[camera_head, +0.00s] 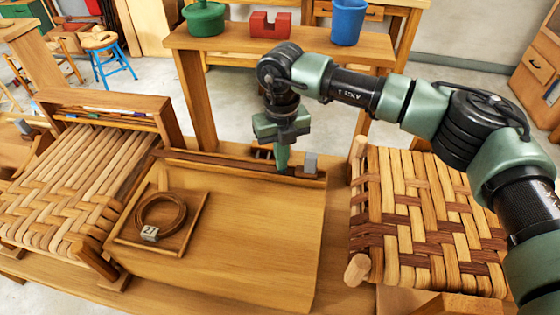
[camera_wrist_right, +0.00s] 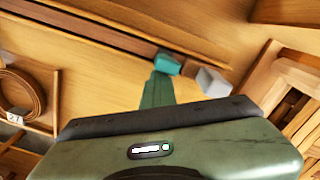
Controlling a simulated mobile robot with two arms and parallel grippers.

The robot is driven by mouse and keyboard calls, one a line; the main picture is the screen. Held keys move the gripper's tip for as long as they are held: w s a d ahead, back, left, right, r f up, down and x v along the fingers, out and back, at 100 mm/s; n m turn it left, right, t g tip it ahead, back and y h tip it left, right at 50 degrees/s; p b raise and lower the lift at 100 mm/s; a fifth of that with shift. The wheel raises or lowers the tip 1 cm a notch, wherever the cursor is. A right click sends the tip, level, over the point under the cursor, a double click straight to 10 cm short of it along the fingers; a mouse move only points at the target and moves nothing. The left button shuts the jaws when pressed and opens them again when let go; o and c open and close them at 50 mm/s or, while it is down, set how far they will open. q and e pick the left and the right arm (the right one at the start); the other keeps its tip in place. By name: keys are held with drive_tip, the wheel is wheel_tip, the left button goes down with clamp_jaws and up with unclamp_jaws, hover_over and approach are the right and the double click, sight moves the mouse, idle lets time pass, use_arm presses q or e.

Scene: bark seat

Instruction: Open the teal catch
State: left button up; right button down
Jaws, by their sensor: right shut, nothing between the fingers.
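The teal catch (camera_wrist_right: 168,63) is a small teal block at the edge of the dark strip along the back of the bench, in the right wrist view. In the head view I cannot pick it out behind my gripper. My right gripper (camera_head: 282,160) points down at the back edge of the bench top, fingers shut and empty. In the right wrist view its green fingers (camera_wrist_right: 157,92) end right at the teal catch; I cannot tell whether they touch it. A grey block (camera_head: 309,162) is just right of the fingers; it also shows in the right wrist view (camera_wrist_right: 211,82). My left gripper is out of view.
A shallow tray (camera_head: 200,213) with a coil (camera_head: 161,211) and a tag marked 27 lies on the left of the bench top (camera_head: 260,240). Woven seats stand left (camera_head: 70,185) and right (camera_head: 425,215). A back table (camera_head: 235,42) holds a green pot, red block and blue cup.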

drive_tip(key=shift+w+d+f, duration=0.15)
drive_tip(key=shift+w+f, duration=0.05)
drive_tip(key=shift+w, duration=0.3)
drive_tip(key=shift+s+r, duration=0.1)
wheel_tip(320, 180, up, 8)
drive_tip(key=s+p, duration=0.1)
drive_tip(key=p, duration=0.2)
drive_tip(key=shift+s+p, duration=0.25)
drive_tip(key=shift+p, duration=0.05)
drive_tip(key=shift+a, duration=0.3)
